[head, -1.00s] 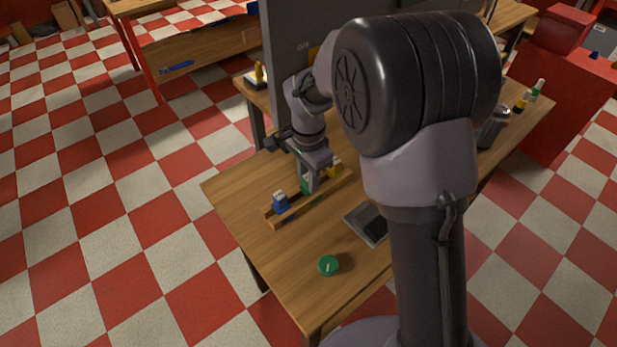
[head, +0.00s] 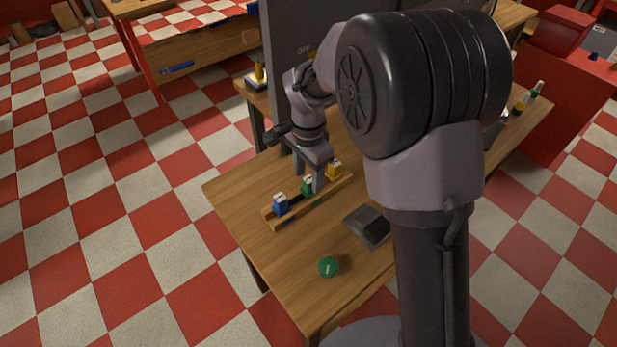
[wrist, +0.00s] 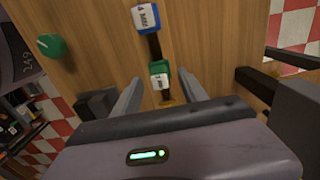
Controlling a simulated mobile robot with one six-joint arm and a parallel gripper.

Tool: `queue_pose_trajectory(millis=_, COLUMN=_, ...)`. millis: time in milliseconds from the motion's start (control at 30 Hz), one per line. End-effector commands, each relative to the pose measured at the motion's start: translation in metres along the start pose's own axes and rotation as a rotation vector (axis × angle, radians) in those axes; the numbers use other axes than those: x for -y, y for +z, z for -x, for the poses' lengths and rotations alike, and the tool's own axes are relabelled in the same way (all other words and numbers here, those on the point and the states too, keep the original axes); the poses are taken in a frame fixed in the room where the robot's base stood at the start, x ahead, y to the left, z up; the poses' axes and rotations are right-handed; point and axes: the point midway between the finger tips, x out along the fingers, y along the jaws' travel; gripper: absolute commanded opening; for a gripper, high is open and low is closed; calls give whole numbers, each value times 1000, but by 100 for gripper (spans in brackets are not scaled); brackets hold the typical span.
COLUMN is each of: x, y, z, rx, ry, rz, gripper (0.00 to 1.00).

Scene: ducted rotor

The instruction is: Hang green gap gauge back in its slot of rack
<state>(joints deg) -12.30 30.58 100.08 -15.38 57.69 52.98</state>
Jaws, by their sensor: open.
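The green gap gauge (head: 308,187) sits in the wooden rack (head: 291,214), between the blue gauge (head: 280,205) and the yellow gauge (head: 333,171). In the wrist view the green gauge (wrist: 159,75) shows its white label, with the blue gauge (wrist: 146,17) beyond it. My gripper (head: 309,181) is just above the rack at the green gauge. Its two fingers (wrist: 159,92) are spread apart, one on either side of the green gauge, with visible gaps. How deep the green gauge sits in its slot is hidden.
A round green knob-like object (head: 328,267) lies near the front of the table (head: 290,290). A dark grey tray-like item (head: 367,226) lies right of the rack. A tall grey panel (head: 290,60) stands behind the arm. The table left of the rack is clear.

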Motion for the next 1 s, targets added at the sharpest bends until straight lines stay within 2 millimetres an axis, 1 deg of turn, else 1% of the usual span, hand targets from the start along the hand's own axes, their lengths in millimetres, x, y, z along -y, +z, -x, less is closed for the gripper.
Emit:
queue_pose_trajectory(millis=33, x=1, y=0, z=23, rx=-2, ry=-4, rz=-1, gripper=50)
queue_pose_trajectory(millis=200, x=1, y=0, z=84, rx=-2, ry=-4, rz=0, gripper=50)
queue_pose_trajectory(millis=300, x=1, y=0, z=113, rx=-2, ry=-4, rz=0, gripper=50)
queue_pose_trajectory(millis=400, x=0, y=0, z=134, rx=-2, ry=-3, rz=0, gripper=50)
queue_pose_trajectory(millis=500, x=0, y=0, z=147, rx=-1, ry=-2, rz=1, gripper=50)
queue_pose_trajectory(millis=700, x=0, y=0, z=152, rx=0, ry=-1, rz=1, gripper=50)
queue_pose_trajectory(millis=767, x=-5, y=0, z=157, rx=-2, ry=-15, rz=12, gripper=50)
queue_pose_trajectory(millis=833, x=-22, y=2, z=174, rx=-7, ry=-57, rz=55, gripper=50)
queue_pose_trajectory(millis=867, x=-34, y=4, z=183, rx=-11, ry=-85, rz=83, gripper=50)
queue_pose_trajectory(millis=900, x=-53, y=9, z=196, rx=-20, ry=-127, rz=129, gripper=50)
queue_pose_trajectory(millis=967, x=-86, y=18, z=213, rx=-44, ry=-195, rz=208, gripper=50)
queue_pose_trajectory(millis=1000, x=-108, y=25, z=220, rx=-66, ry=-239, rz=261, gripper=50)
